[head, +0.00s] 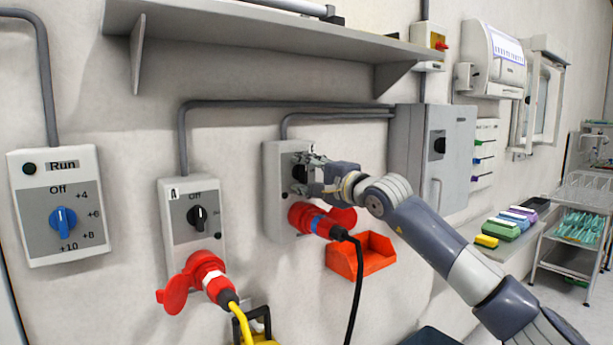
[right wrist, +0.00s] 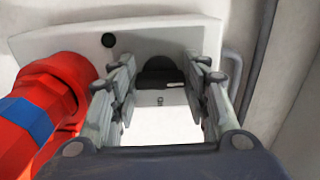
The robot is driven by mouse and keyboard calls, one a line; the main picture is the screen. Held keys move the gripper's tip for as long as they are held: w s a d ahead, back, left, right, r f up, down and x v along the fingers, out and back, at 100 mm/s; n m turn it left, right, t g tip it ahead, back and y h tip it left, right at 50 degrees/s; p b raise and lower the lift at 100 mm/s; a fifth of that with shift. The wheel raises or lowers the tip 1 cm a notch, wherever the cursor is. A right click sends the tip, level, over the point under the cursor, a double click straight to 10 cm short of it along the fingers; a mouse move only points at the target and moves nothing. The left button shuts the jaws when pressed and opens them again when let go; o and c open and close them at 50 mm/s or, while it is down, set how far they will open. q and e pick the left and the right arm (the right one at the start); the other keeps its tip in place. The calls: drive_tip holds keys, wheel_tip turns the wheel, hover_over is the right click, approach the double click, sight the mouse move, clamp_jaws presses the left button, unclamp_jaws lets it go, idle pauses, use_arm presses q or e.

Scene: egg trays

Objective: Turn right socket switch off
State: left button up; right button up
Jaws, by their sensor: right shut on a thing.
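The right socket box (head: 274,205) is grey and mounted on the wall in the middle of the head view. A red plug (head: 318,222) with a blue band and black cable sits in its socket. My right gripper (head: 307,175) is at the box's upper part, shut on the black rotary switch (head: 299,171). In the right wrist view, the dark switch (right wrist: 160,72) lies between the two fingers. The fingers hide part of the switch and its markings, so I cannot read its position. My left gripper is not in view.
A second socket box (head: 174,232) with a black switch and red plug is to the left. A control box with a blue knob (head: 64,220) is farther left. A shelf (head: 270,32) runs above, a grey cabinet (head: 460,160) stands right, and an orange bin (head: 372,262) hangs below.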

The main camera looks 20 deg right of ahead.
drive_tip(key=o, duration=1.1)
drive_tip(key=shift+c, duration=0.2)
drive_tip(key=v, duration=1.2)
drive_tip(key=shift+a, duration=0.1)
